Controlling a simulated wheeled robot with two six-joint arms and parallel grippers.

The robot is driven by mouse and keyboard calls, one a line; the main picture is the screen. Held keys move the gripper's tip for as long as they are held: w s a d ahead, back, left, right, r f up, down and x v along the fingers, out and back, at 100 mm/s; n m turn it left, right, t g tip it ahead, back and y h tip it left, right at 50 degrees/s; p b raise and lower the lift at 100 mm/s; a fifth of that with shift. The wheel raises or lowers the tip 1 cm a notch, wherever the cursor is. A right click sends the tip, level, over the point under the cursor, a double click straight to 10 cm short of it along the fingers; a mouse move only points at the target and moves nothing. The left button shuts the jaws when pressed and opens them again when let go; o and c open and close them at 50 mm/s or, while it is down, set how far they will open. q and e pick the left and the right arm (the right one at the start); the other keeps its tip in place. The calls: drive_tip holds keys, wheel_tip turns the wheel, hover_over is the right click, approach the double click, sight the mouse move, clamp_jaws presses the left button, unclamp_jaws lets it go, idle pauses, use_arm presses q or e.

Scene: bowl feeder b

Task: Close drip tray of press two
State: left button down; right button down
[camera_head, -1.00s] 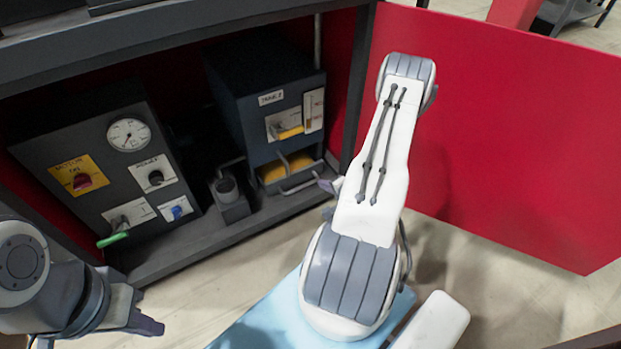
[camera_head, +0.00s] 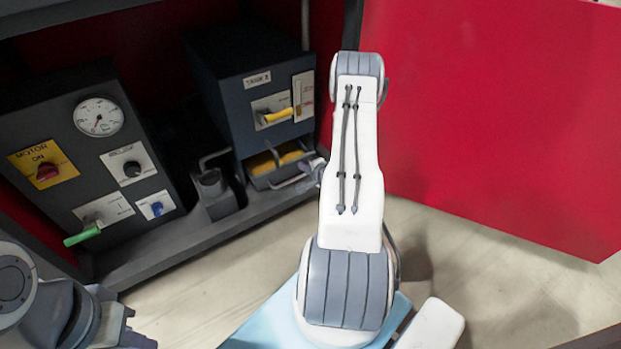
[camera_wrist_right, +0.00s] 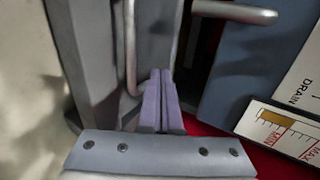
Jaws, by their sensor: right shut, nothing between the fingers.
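The drip tray is a grey drawer low in the dark blue-grey unit; in the head view its front (camera_head: 277,176) stands out from the unit and yellow shows inside. Its bar handle (camera_head: 292,181) shows in front. In the right wrist view the handle (camera_wrist_right: 130,50) is a metal bar just left of my fingertips, along the grey tray front (camera_wrist_right: 92,50). My right gripper (camera_head: 314,168) is at the tray's right end; its purple fingers (camera_wrist_right: 161,88) are shut and empty. Whether they touch the tray is unclear. My left gripper (camera_head: 128,338) is at the bottom left edge, partly cut off.
Above the tray is a yellow-handled lever (camera_head: 277,116) beside a level gauge (camera_head: 304,97). Left stand a small dark block (camera_head: 213,192) with a grey pipe and a control panel (camera_head: 100,160) with a green lever (camera_head: 82,235). A red panel (camera_head: 490,120) stands right of my arm.

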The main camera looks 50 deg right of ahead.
sight(296, 159)
drive_tip(key=shift+w+d, duration=0.1)
drive_tip(key=shift+w, duration=0.25)
drive_tip(key=w, duration=0.2)
drive_tip(key=w+d+p, duration=0.1)
drive_tip(key=shift+w+r, duration=0.1)
drive_tip(key=shift+w, duration=0.55)
